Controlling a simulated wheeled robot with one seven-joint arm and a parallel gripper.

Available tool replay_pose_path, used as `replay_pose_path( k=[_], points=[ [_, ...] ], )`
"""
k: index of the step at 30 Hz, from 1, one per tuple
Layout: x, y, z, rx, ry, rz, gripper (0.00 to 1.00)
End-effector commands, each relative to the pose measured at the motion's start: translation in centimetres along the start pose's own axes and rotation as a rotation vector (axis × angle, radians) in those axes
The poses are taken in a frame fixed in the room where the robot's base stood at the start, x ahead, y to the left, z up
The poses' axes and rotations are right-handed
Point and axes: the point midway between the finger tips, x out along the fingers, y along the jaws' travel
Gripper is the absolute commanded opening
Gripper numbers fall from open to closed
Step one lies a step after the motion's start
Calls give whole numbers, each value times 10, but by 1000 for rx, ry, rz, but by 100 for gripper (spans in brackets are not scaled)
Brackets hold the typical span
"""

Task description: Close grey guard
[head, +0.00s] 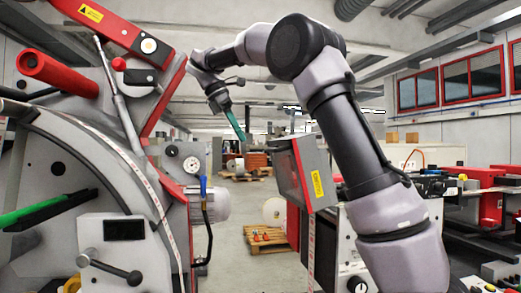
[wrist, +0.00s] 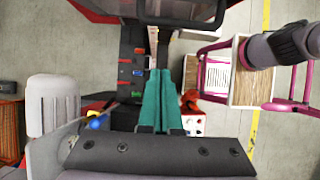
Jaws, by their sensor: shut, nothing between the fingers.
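A grey panel (head: 317,172) with a yellow warning label and a red side stands on the machine right of centre in the head view. It looks like the grey guard, but I cannot tell this for certain. The guard cannot be made out clearly in the wrist view.
A large grey machine with a curved plate (head: 75,165) fills the left side. A red arm (head: 112,28) with a warning label rises above it. A pallet (head: 266,238) stands on the floor behind. Open floor lies between the machines. Red-framed machinery (head: 485,190) is at right.

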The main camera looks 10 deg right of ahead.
Motion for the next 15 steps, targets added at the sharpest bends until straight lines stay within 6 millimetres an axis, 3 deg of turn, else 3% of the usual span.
replay_pose_path(
  k=[13, 15],
  points=[
    [91, -2, 0, 1, 2, -3, 0],
    [82, 0, 13, 5, 5, 3, 0]
  ],
)
